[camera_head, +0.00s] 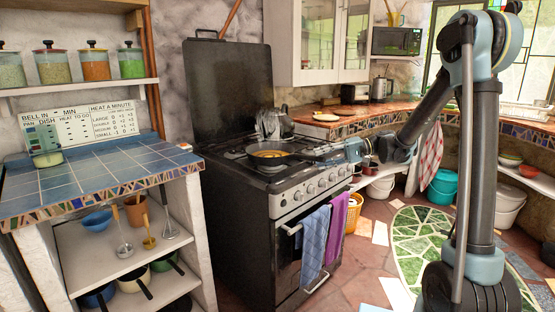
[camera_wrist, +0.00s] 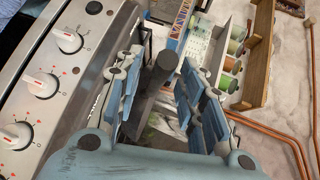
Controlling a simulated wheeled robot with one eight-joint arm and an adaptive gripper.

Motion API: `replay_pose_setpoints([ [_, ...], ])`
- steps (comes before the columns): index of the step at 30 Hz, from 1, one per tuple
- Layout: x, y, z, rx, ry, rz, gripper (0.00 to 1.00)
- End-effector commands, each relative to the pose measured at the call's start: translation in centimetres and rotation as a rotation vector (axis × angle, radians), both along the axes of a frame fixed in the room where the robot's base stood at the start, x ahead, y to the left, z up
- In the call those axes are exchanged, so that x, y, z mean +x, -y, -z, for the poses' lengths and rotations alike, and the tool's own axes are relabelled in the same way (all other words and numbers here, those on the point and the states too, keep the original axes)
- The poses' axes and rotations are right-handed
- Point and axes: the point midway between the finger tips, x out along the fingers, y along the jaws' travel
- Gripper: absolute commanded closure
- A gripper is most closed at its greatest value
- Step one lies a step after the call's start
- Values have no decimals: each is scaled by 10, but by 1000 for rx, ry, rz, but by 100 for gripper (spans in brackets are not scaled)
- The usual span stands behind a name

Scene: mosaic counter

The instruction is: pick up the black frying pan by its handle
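The black frying pan (camera_head: 268,154) sits on the stove top, with something yellowish inside it. Its handle points right, toward my gripper (camera_head: 340,152). In the wrist view the dark handle (camera_wrist: 150,92) lies between the two fingers of my gripper (camera_wrist: 164,66), nearer the left finger. The fingers are spread, with a visible gap between the handle and the right finger. The pan's bowl is mostly hidden in the wrist view.
The black stove (camera_head: 238,215) has knobs on its front, and a blue towel (camera_head: 312,245) and purple towel hang from it. A kettle (camera_head: 273,122) stands behind the pan. A blue tiled counter (camera_head: 85,182) is at left; a raised stove lid (camera_head: 228,85) stands behind.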

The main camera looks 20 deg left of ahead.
Motion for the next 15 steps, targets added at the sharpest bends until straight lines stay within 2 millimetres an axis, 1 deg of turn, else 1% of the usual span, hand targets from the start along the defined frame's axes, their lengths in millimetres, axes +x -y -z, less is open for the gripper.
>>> replay_pose_setpoints([
  [1,0,0,0,0,0,0,82],
  [2,0,0,0,0,0,0,89],
  [3,0,0,0,0,0,0,98],
  [4,0,0,0,0,0,0,100],
  [15,0,0,-1,2,0,0,100],
])
